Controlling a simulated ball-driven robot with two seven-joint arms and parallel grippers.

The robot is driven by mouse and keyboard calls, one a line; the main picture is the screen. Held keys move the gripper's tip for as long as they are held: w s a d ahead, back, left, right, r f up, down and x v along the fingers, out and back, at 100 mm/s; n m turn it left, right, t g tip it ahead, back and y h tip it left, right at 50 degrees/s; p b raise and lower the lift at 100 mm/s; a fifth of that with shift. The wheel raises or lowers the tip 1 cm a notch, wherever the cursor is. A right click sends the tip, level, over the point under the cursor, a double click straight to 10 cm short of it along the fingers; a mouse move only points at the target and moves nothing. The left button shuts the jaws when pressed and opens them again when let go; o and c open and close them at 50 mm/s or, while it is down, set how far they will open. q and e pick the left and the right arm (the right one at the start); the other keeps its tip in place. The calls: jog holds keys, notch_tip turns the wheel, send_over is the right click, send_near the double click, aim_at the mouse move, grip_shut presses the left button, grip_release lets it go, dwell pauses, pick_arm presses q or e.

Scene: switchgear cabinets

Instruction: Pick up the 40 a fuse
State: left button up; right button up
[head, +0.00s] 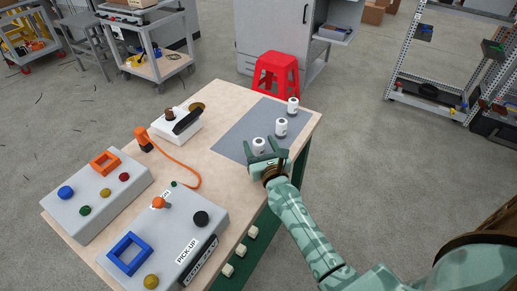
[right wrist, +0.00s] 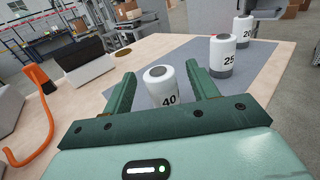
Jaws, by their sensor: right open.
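The 40 A fuse (right wrist: 163,88) is a white cylinder with a grey top, marked "40", standing upright on the grey mat (head: 238,131). In the head view this fuse (head: 259,145) is the nearest of three. My right gripper (head: 263,149) is open, with one green finger on each side of the fuse. In the right wrist view the fuse stands between the fingers of the gripper (right wrist: 159,77), with gaps visible. Its lower part is hidden by the gripper body. My left gripper is not in view.
The 25 fuse (right wrist: 222,56) and the 20 fuse (right wrist: 243,28) stand upright farther along the mat. Grey control boxes (head: 100,195) fill the left side of the wooden table (head: 215,96). An orange cable (head: 190,167) lies mid-table. A red stool (head: 276,70) stands beyond.

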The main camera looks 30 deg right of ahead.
jog(key=shift+w+d+f, duration=0.1)
jog(key=shift+w, duration=0.5)
jog(key=shift+s, duration=0.1)
jog(key=shift+c, duration=0.3)
jog(key=c, duration=1)
jog(key=shift+c, duration=0.2)
jog(key=shift+r, duration=0.2)
